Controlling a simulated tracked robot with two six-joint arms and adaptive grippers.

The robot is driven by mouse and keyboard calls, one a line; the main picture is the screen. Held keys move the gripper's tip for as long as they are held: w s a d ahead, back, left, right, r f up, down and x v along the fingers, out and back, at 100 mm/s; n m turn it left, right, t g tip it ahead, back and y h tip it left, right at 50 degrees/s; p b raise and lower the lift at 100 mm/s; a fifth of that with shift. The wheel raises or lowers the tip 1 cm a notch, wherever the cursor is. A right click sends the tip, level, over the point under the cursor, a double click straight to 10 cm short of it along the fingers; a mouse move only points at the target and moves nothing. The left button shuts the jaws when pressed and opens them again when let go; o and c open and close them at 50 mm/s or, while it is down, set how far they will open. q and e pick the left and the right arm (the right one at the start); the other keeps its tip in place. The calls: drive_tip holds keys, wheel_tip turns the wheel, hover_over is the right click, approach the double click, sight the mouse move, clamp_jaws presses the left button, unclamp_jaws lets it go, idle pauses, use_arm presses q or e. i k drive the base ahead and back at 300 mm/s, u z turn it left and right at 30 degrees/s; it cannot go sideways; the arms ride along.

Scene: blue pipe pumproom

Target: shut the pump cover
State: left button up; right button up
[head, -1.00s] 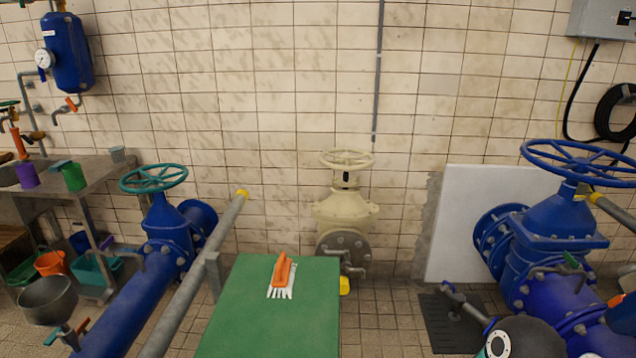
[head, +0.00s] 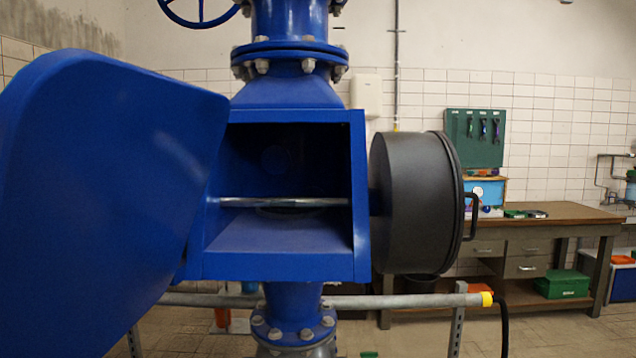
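The pump cover (head: 105,190) is a large blue panel at the left of the head view, close to me. It stands swung open to the left of the blue pump housing (head: 357,200). The housing's square front opening is uncovered, and a thin metal shaft runs across inside it. A black round drum (head: 410,205) with a handle on its right end sits against the housing's right side. Neither of my grippers is in view. The cover hides what lies behind it on the left.
Tiled floor shows at the lower right.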

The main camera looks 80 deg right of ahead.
sight(106, 162)
drive_tip(key=i, duration=0.2)
drive_tip(key=u, duration=3.8)
drive_tip(key=i, duration=0.6)
drive_tip(key=u, duration=5.7)
drive_tip(key=i, duration=0.5)
drive_tip(key=z, duration=0.05)
